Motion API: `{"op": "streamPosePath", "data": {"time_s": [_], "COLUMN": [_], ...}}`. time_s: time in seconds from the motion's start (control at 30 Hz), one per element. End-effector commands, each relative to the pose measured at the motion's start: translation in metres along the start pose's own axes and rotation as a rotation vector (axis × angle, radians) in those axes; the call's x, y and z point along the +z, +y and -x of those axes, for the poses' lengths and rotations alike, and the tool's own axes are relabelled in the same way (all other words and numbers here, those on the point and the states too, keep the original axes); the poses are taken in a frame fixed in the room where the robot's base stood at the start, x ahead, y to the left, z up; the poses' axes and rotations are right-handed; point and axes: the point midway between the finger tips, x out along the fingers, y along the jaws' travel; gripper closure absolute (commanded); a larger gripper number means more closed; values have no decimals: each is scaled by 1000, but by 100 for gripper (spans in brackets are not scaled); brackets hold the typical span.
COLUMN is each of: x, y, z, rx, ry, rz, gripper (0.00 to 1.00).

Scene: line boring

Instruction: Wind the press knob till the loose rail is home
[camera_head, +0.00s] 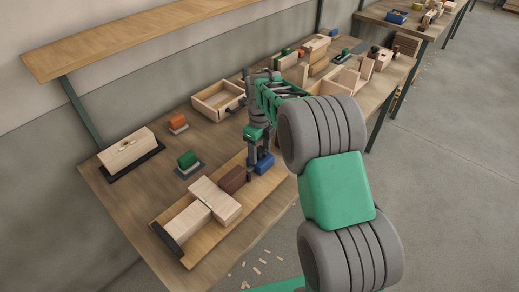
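A wooden board (235,222) lies along the front edge of the bench. A dark end stop (166,239) is at its lower left. Two pale wooden blocks, likely the rails, sit on it: one by the stop (187,226) and one (214,200) set across it, offset from the first. A dark brown block (232,179) is beside the second. A blue block-like part (264,163), perhaps the press body, is at the right end. My gripper (250,172) points down beside the blue part. Its fingers are small and dark. The knob cannot be made out; my gripper may hide it.
A pale block on a black base (126,152) is at the left. An open wooden drawer (217,99) stands farther back. More wooden parts crowd the far bench. My arm covers the bench's right side.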

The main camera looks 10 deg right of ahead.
Motion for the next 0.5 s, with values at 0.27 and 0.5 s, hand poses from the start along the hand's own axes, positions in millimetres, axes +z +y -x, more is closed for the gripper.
{"op": "streamPosePath", "data": {"time_s": [0.27, 0.5], "x": [0, 0], "y": [0, 0], "z": [1, 37], "rx": [1, 0], "ry": [1, 0], "rz": [2, 2], "gripper": [36, 36]}}
